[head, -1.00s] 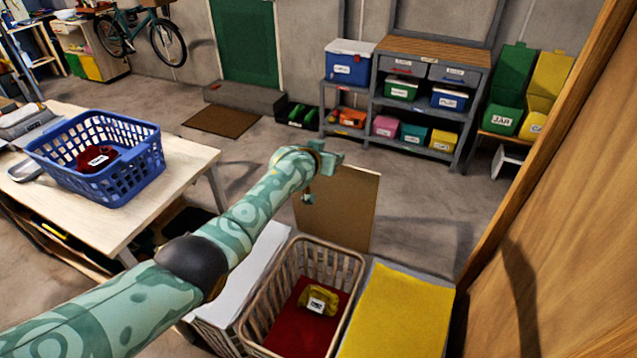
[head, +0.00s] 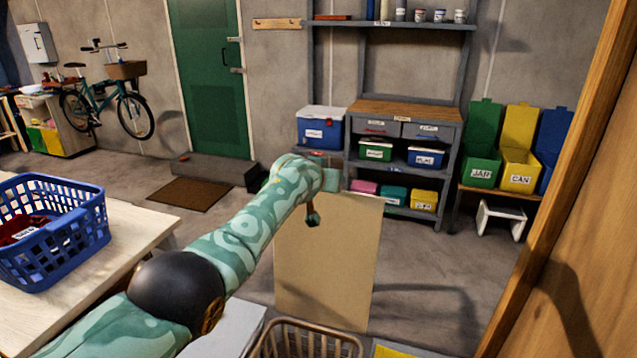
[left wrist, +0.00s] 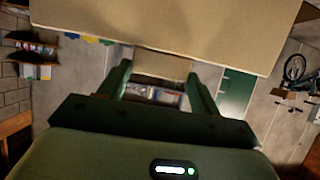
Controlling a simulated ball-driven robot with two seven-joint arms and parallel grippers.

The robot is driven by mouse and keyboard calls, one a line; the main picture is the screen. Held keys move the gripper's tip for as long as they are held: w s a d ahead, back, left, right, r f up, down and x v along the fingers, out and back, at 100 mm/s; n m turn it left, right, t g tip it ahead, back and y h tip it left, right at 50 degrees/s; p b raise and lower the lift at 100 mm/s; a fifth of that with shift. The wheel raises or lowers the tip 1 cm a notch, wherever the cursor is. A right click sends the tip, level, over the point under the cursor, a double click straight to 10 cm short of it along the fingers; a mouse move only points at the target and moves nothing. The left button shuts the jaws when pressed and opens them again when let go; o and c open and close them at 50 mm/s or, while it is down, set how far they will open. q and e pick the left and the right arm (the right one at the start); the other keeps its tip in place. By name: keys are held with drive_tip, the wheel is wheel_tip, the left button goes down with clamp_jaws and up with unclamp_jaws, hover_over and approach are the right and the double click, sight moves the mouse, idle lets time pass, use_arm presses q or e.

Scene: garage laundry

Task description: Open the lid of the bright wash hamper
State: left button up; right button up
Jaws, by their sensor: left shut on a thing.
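The middle hamper (head: 308,325) is a beige slatted basket at the bottom of the head view, with only its far rim showing. Its tan lid (head: 325,265) stands raised, about upright, behind that rim. My left gripper (head: 322,197) is at the lid's upper edge and shut on the lid. In the left wrist view, my left gripper (left wrist: 160,70) has a tan strip between its fingers, and the broad lid panel (left wrist: 175,30) crosses the top. The exact grip is partly hidden. No hamper label is readable. My right gripper is not in view.
A white closed lid (head: 225,333) lies left of the hamper and a yellow one (head: 395,350) right. A table with a blue basket (head: 55,232) is at left. A wooden panel (head: 560,260) bounds the right. Shelves (head: 405,150) stand beyond open floor.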

use_arm(q)
drive_tip(key=shift+w+r, duration=0.25)
drive_tip(key=shift+r, duration=0.5)
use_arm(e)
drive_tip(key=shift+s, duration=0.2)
use_arm(q)
drive_tip(key=o, duration=1.1)
drive_tip(key=shift+o, duration=1.4)
drive_tip(key=shift+s, duration=0.25)
drive_tip(key=shift+f, duration=0.25)
drive_tip(key=p+v, duration=1.5)
drive_tip(key=v, duration=0.1)
drive_tip(key=shift+s, duration=0.15)
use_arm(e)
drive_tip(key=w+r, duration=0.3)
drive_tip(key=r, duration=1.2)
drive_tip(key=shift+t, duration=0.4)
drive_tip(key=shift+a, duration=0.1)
